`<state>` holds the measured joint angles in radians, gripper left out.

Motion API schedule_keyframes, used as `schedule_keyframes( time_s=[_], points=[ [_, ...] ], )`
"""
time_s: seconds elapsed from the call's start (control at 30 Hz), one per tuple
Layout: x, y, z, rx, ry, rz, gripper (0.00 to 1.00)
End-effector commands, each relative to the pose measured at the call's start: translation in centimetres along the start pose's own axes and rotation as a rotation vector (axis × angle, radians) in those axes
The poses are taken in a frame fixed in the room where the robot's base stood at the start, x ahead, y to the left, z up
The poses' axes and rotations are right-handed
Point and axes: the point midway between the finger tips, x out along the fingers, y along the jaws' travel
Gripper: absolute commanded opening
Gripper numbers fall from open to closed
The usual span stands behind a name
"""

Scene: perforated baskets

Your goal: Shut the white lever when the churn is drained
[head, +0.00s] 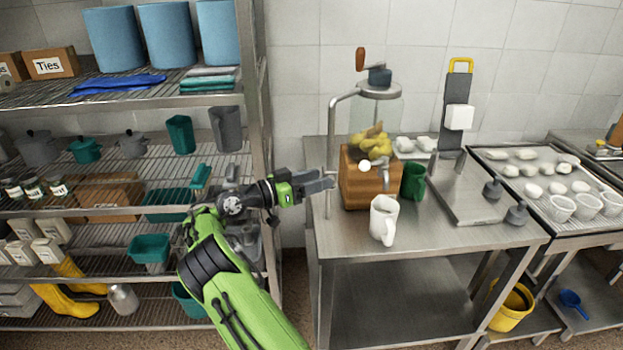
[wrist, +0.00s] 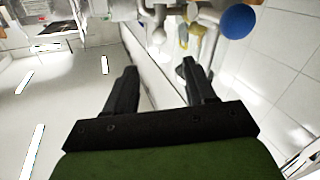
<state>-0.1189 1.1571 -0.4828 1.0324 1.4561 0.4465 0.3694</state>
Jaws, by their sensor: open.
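The churn (head: 362,118) is a clear jar with yellow lumps low inside, a crank on top and a wooden block (head: 358,190) below. I cannot make out liquid in it. A small white knob (head: 365,165), apparently the white lever's end, shows at the block's front; whether the lever is open or shut is unclear. A white mug (head: 383,222) stands in front of the block. My gripper (head: 328,180) is open and empty, left of the block and apart from the knob. In the wrist view, my gripper (wrist: 158,72) has its fingers spread with nothing between them.
A green mug (head: 414,181) stands right of the block. A metal stand post (head: 331,150) rises near my gripper. A press with a yellow handle (head: 461,65) and a tray of white pieces (head: 540,185) are farther right. A loaded wire shelf (head: 110,210) is at left.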

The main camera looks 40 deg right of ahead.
Motion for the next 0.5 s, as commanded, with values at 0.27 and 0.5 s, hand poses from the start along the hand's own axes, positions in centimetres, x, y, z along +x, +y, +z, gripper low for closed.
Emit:
schedule_keyframes(
  time_s=[0.27, 0.5],
  points=[
    [-1.10, 0.03, 0.01, 0.001, -0.001, 0.001, 0.55],
    [-0.37, 0.49, -0.64, -0.020, -0.073, -0.024, 0.30]
  ],
)
